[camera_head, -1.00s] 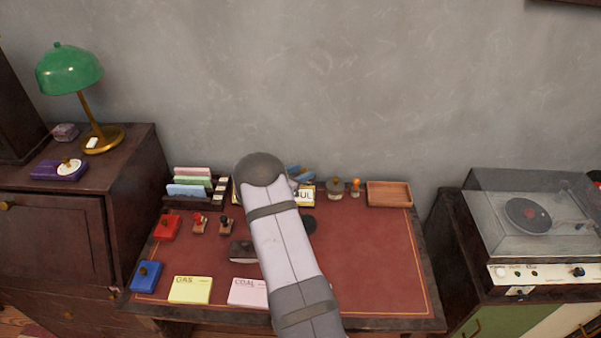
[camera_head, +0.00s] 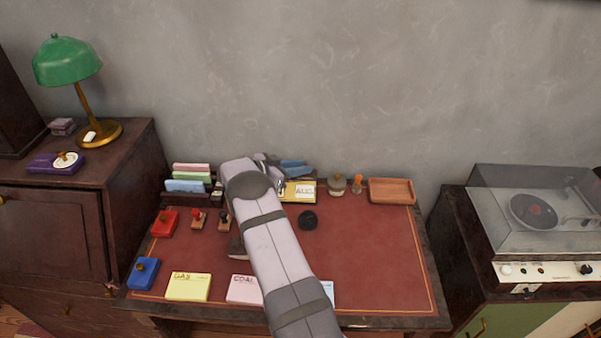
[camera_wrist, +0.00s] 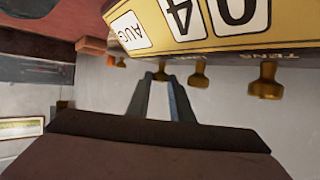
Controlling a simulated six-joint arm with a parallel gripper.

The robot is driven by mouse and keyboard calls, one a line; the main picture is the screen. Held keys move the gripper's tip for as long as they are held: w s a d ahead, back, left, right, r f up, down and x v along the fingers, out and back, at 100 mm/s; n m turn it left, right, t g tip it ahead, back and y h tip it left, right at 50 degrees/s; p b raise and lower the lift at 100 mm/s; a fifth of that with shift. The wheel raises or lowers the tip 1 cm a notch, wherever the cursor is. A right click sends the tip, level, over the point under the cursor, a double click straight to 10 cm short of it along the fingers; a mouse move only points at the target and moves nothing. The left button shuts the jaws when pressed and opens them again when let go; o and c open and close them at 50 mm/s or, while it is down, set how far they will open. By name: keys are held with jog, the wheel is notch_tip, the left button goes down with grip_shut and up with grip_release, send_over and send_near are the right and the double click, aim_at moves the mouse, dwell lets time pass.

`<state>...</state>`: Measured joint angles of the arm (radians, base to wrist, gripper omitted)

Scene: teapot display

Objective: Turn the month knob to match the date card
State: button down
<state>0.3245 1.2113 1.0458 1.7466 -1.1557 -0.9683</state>
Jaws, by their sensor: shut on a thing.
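The yellow calendar (camera_head: 290,197) stands at the back of the desk, partly behind my arm. It also fills the top of the wrist view upside down (camera_wrist: 225,42), with 0, 4 and AUG in its windows. The month window (camera_head: 304,190) reads AUG. Brass knobs stick out along its edge, a large one by the TENS label (camera_wrist: 265,82) and another (camera_wrist: 198,75). My gripper (camera_wrist: 160,83) is shut on the month knob (camera_wrist: 160,71), the one nearest AUG. I cannot pick out the date card.
A yellow GAS card (camera_head: 188,287) and a pink COAL card (camera_head: 243,289) lie at the desk's front. Red (camera_head: 164,223) and blue (camera_head: 143,273) pads are at left. A wooden tray (camera_head: 391,191) is at back right.

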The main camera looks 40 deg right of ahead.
jog(key=shift+w+d+m+g+b, duration=0.15)
jog(key=shift+m+g+b, duration=0.35)
jog(key=shift+b, duration=0.6)
jog(key=shift+w+d+m+g+b, duration=0.15)
jog(key=shift+m+g+b, duration=0.3)
jog(key=shift+b, duration=0.65)
jog(key=shift+a+r+g+y+b, duration=0.2)
jog(key=shift+g+y+b, duration=0.15)
jog(key=shift+b, duration=0.15)
jog(key=c, duration=1.6)
grip_release()
jog(key=shift+c, duration=0.2)
jog(key=shift+f, duration=0.1)
jog(key=shift+a, duration=0.15)
jog(key=b+v, duration=0.1)
jog(key=v, duration=0.5)
jog(key=shift+a, duration=0.25)
jog(key=shift+a+r, duration=0.25)
